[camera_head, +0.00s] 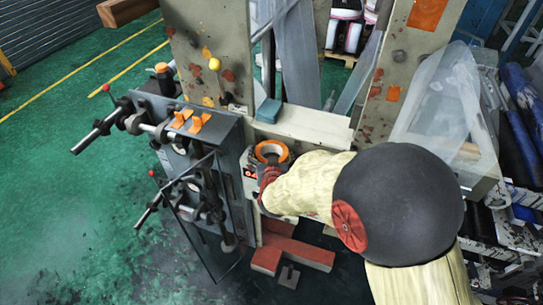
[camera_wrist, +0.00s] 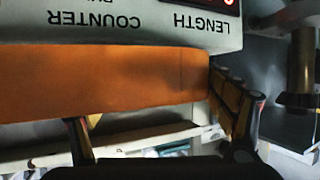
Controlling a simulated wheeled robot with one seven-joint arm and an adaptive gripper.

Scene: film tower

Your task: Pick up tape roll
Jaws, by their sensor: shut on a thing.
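The orange tape roll (camera_head: 285,154) is at the middle of the head view, beside a small pale counter box on the machine. My gripper (camera_head: 268,178) is at the roll's near side, largely hidden by my own arm. In the wrist view the tape roll (camera_wrist: 110,82) is a wide orange band across the picture. My gripper (camera_wrist: 150,105) is shut on it, with the right finger against the band's right end and the left finger at its lower edge. What the roll rests on is hidden.
The counter box (camera_wrist: 150,20), lettered "LENGTH COUNTER", stands close behind the roll. A grey panel with levers (camera_head: 200,135) is to the left. A teal block (camera_head: 268,110) lies on the pale ledge (camera_head: 315,125). Clear plastic film (camera_head: 440,105) hangs at the right. Green floor is open at the left.

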